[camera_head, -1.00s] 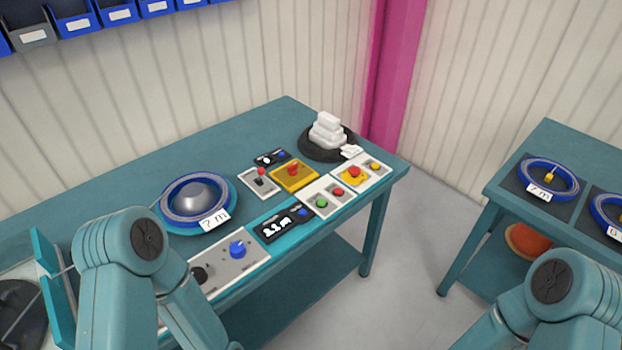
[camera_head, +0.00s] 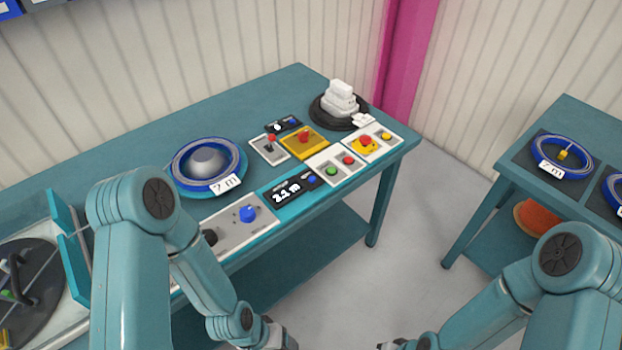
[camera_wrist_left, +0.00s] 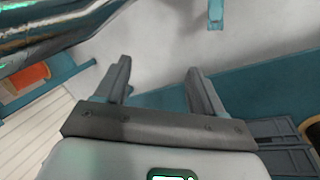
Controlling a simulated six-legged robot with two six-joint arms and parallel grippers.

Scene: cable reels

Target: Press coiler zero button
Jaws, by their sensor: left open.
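A black display panel (camera_head: 287,193) reading about 2.1 m, with a blue button (camera_head: 312,181) at its right end, sits on the front strip of the teal bench. A smaller black display (camera_head: 277,127) with its own blue button (camera_head: 292,121) lies behind it; the frames do not show which one is the coiler's. My left gripper is at the bottom edge of the head view, in front of the bench and apart from both panels. In the left wrist view its two fingers (camera_wrist_left: 158,75) are apart and empty. My right gripper (camera_head: 392,345) barely shows at the bottom edge.
Near the displays are a red-knobbed lever plate (camera_head: 270,151), a yellow panel (camera_head: 305,141), green and red buttons (camera_head: 339,165) and a yellow-based red button (camera_head: 365,142). A blue cable reel (camera_head: 206,165) stands left. Open floor separates the bench from the right table (camera_head: 572,115).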

